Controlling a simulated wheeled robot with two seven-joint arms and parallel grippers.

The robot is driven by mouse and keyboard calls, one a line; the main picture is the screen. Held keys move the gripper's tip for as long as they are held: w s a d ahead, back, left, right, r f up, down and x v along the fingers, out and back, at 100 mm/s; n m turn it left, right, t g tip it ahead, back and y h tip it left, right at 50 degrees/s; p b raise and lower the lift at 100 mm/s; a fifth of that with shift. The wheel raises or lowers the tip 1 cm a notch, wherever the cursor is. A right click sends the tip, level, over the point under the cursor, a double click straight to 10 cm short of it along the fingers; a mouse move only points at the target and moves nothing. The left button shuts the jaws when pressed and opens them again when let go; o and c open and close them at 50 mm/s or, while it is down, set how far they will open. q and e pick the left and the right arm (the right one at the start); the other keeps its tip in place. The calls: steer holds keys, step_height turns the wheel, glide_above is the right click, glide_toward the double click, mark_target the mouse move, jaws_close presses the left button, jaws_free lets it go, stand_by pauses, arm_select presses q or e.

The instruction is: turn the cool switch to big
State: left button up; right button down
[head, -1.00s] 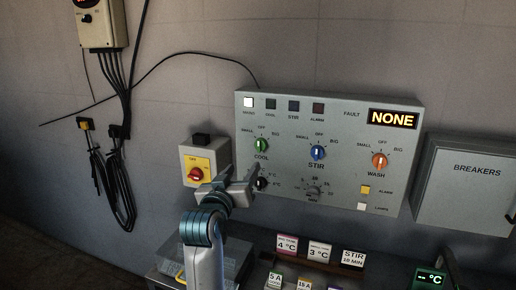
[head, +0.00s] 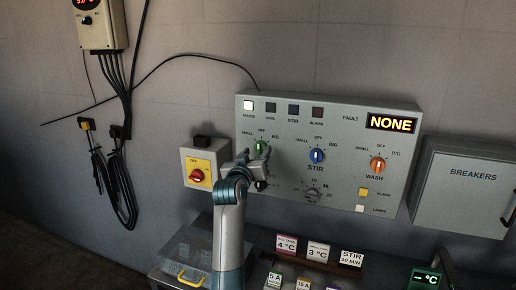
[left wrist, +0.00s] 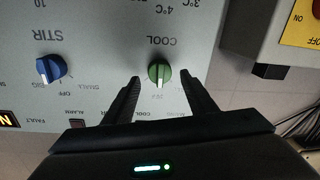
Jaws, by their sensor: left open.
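The green cool switch (head: 259,146) is on the grey control panel (head: 340,185), below its SMALL, OFF and BIG labels. In the left wrist view the panel appears upside down, and the green knob (left wrist: 159,74) shows with its pale pointer line toward OFF. My left gripper (head: 256,158) is in front of the panel at the cool switch. In the left wrist view its two dark fingers (left wrist: 159,88) are open, one on each side of the knob, with a gap on both sides. My right gripper is not in view.
The blue stir switch (head: 317,156) and orange wash switch (head: 378,164) are to the right. A black knob (head: 261,185) is just below the cool switch. A yellow box with a red switch (head: 197,175) is to the left. The breakers box (head: 465,190) is at the far right.

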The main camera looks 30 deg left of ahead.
mark_target(260, 148)
arm_select(q)
steer(key=shift+x, duration=1.05)
steer(key=shift+w, duration=0.1)
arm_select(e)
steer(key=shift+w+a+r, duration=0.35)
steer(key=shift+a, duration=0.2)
arm_select(q)
steer(key=c, duration=1)
steer(key=shift+c, duration=0.2)
